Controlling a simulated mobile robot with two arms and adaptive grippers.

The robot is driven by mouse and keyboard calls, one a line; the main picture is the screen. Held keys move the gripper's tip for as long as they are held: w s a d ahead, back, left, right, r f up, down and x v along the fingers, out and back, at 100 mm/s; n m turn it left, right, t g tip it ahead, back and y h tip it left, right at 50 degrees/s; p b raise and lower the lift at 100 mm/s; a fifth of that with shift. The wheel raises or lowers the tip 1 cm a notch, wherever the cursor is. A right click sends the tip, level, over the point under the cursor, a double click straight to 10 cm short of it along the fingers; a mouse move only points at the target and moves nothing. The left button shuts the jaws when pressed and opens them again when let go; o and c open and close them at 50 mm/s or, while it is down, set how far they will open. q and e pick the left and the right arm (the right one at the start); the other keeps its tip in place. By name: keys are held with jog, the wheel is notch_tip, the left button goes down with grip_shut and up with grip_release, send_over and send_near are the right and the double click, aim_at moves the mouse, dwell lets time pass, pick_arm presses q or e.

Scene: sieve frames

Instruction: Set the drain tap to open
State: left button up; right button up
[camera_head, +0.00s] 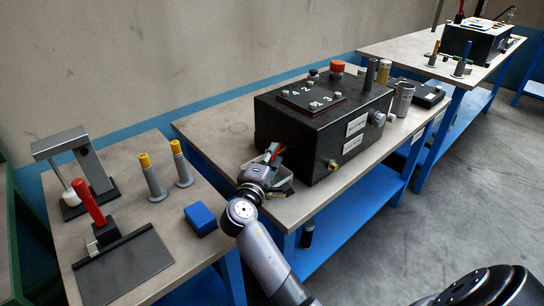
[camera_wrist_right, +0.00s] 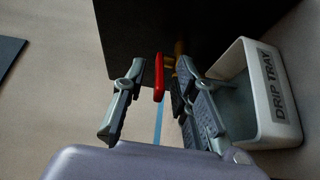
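The drain tap shows as a red lever (camera_wrist_right: 159,78) with a brass-coloured part (camera_wrist_right: 179,50) behind it, low at the end of the black box (camera_head: 300,125). The red lever (camera_head: 273,149) is small in the head view and partly hidden by my gripper. My right gripper (camera_head: 270,164) is at that end of the box. In the wrist view my right gripper (camera_wrist_right: 158,88) has its fingers spread apart, with the red lever between them. I see a gap to the left finger; contact on the right side I cannot tell. My left gripper is not in view.
A white drip tray (camera_wrist_right: 270,112) stands close beside the right finger, below the tap. The box top carries a numbered plate (camera_head: 309,97) and a red knob (camera_head: 337,66). A side table (camera_head: 150,210) at left holds a blue block (camera_head: 200,218) and a red-handled tool (camera_head: 88,202).

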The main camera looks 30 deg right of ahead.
jog(key=shift+s+a, duration=0.1)
jog(key=v, duration=0.7)
jog(key=shift+s+a, duration=0.1)
jog(key=shift+a, duration=0.05)
dwell(0.5)
